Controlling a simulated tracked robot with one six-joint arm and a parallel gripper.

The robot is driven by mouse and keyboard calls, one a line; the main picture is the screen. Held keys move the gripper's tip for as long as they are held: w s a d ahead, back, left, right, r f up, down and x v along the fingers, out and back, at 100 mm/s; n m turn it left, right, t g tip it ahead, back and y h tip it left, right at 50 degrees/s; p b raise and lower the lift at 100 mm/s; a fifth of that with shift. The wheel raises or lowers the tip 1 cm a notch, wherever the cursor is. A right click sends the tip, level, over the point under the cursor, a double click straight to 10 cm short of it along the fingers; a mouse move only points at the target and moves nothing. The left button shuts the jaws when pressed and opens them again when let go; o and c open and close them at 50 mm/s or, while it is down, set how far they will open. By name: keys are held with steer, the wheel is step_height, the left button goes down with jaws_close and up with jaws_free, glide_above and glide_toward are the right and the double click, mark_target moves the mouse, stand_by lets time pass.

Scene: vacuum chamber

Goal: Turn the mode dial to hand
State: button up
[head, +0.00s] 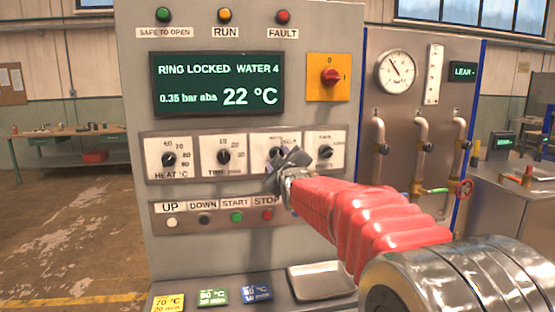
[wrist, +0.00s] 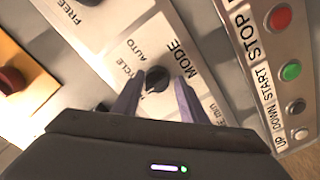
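The mode dial is a small black knob on a white plate lettered MODE, AUTO and a partly covered word ending in CYCLE. It shows in the middle of the wrist view (wrist: 157,78). In the head view the dial (head: 276,152) is third in its row, partly hidden by my gripper. My gripper (head: 285,167) is at the dial plate. In the wrist view its two fingers stand on either side of the knob, with a small gap showing. I cannot read where the dial points, and no hand label is legible.
Heat dial (head: 168,159), time dial (head: 223,156) and another dial (head: 326,152) flank it. The button row (head: 219,217) lies below. The display (head: 219,83) reads RING LOCKED, 22 °C. A red switch (head: 331,76) sits above right. A pipe panel (head: 420,120) stands to the right.

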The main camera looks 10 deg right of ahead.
steer(key=shift+o, duration=1.3)
steer(key=shift+s, duration=0.1)
steer(key=s, duration=1.3)
steer(key=shift+s, duration=0.3)
